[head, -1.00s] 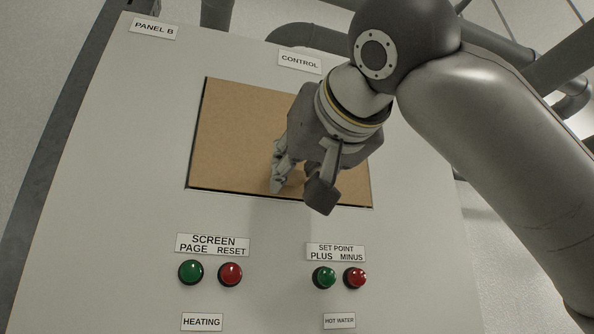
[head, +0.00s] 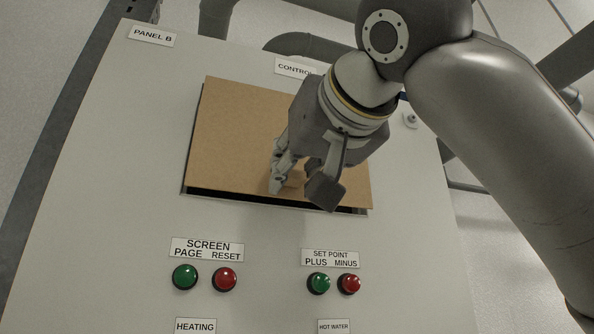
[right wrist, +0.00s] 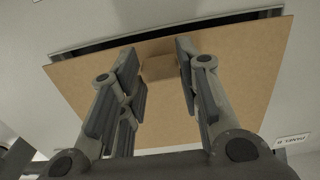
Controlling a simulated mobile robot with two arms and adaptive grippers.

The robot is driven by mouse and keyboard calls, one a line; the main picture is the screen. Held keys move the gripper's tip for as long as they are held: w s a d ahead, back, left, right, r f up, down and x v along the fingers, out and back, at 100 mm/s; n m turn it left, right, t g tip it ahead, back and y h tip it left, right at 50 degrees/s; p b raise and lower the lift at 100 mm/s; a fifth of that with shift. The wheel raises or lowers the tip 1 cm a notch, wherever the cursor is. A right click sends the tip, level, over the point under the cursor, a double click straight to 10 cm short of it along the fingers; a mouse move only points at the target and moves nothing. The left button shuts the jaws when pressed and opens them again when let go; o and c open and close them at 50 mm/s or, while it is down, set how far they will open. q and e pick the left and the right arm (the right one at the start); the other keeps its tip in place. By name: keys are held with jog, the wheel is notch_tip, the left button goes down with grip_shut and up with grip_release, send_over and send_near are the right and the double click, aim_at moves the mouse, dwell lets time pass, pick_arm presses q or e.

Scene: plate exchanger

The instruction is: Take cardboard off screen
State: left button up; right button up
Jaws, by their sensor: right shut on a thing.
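The brown cardboard sheet (head: 235,135) covers most of the screen opening in Panel B and also fills much of the right wrist view (right wrist: 240,80). It stands off the panel, and a dark strip of the screen recess (head: 235,200) shows below its lower edge. My right gripper (head: 299,190) is in front of the cardboard, near its lower middle. In the right wrist view its fingers (right wrist: 158,62) are shut on a small cardboard tab on the sheet. The screen behind is mostly hidden. My left gripper is not in view.
Green and red buttons sit below the opening under the SCREEN label (head: 207,249) and the SET POINT label (head: 330,258). Grey pipes (head: 310,45) run behind the panel. My right arm covers the panel's upper right.

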jog(key=b+v, duration=0.3)
jog(key=v, duration=0.9)
dwell(0.6)
jog(key=shift+w, duration=0.1)
dwell(0.5)
